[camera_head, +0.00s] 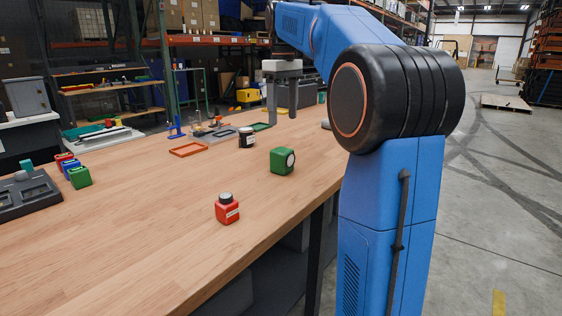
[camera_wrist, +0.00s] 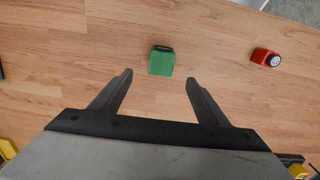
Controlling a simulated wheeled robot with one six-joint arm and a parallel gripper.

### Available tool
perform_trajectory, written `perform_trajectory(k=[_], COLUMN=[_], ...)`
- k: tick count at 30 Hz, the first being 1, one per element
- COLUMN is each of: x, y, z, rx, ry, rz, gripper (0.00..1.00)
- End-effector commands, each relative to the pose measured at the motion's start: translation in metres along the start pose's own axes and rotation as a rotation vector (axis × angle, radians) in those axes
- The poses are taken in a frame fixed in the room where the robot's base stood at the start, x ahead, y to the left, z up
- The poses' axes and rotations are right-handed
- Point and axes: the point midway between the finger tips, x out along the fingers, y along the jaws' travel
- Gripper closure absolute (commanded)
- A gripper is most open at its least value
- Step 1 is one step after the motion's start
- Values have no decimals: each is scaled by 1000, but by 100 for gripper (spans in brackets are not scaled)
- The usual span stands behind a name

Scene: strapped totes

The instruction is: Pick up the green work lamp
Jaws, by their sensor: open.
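In the wrist view the lamp (camera_wrist: 162,61) shows from above as a green block with a dark edge. It lies just beyond the fingertips and roughly centred between them. My gripper (camera_head: 282,114) is above the bench, farther back than the lamp in the head view. In the wrist view its two fingers (camera_wrist: 158,75) are spread apart with nothing between them.
A dark jar (camera_head: 246,138) stands behind the lamp to the left. An orange tray (camera_head: 188,149) lies farther left. Bare wood surrounds the lamp.

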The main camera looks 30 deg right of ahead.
Motion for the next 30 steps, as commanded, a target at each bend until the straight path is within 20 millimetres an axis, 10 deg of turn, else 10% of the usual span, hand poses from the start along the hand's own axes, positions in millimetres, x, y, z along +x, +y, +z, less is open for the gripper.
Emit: perform_trajectory(k=[12,30], x=[75,134], y=[-1,-4], z=[1,-1], rx=[1,1], ry=[-2,-1], rz=[-1,-1], gripper=[31,31])
